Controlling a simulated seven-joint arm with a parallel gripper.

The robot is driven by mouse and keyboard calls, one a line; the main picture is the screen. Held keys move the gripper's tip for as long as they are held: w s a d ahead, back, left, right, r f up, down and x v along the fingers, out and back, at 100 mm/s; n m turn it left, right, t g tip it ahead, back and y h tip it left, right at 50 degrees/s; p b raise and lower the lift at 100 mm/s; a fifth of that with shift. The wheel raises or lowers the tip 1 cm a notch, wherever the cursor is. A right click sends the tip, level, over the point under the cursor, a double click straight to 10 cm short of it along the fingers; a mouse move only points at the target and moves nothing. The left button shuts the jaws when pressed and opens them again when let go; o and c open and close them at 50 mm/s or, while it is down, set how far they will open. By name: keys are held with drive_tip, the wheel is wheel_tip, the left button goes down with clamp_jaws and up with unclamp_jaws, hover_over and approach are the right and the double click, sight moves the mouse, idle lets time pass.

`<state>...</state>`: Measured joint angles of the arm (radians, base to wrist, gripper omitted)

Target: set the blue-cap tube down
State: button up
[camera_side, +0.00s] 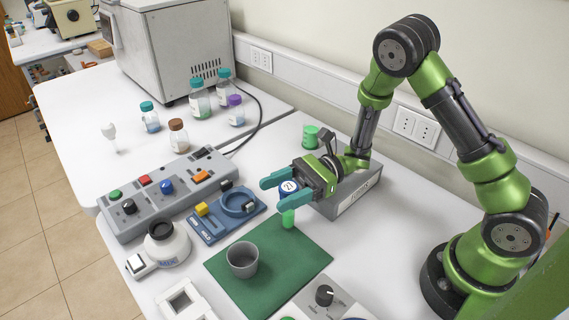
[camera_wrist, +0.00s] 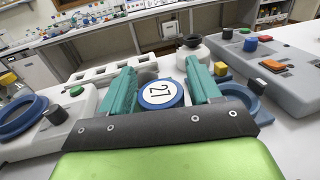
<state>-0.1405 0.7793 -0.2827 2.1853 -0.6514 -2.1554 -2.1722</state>
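The blue-cap tube (camera_side: 289,187) is between the two teal fingers of my gripper (camera_side: 274,195), above the back edge of the green mat (camera_side: 295,256). My gripper (camera_wrist: 162,70) hides most of the tube. A bright green piece (camera_side: 288,218) shows straight below the fingers; it looks like the tube's lower part, but I cannot tell whether it touches the mat.
A grey cup (camera_side: 242,260) stands on the mat. A blue fixture (camera_side: 220,218), a button panel (camera_side: 165,193) and a white-bodied device (camera_side: 166,243) lie to the left. A grey labelled box (camera_side: 345,190) stands close behind my gripper. The mat's right part is clear.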

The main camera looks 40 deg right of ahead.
drive_tip(key=shift+o, duration=0.5)
drive_tip(key=shift+d+r, duration=0.15)
drive_tip(key=shift+r, duration=0.05)
drive_tip(key=d, duration=0.4)
drive_tip(key=s+d, duration=0.1)
drive_tip(key=d, duration=0.2)
drive_tip(key=s+d, duration=0.1)
drive_tip(key=d, duration=0.3)
drive_tip(key=shift+s+d, duration=0.15)
drive_tip(key=shift+d, duration=0.15)
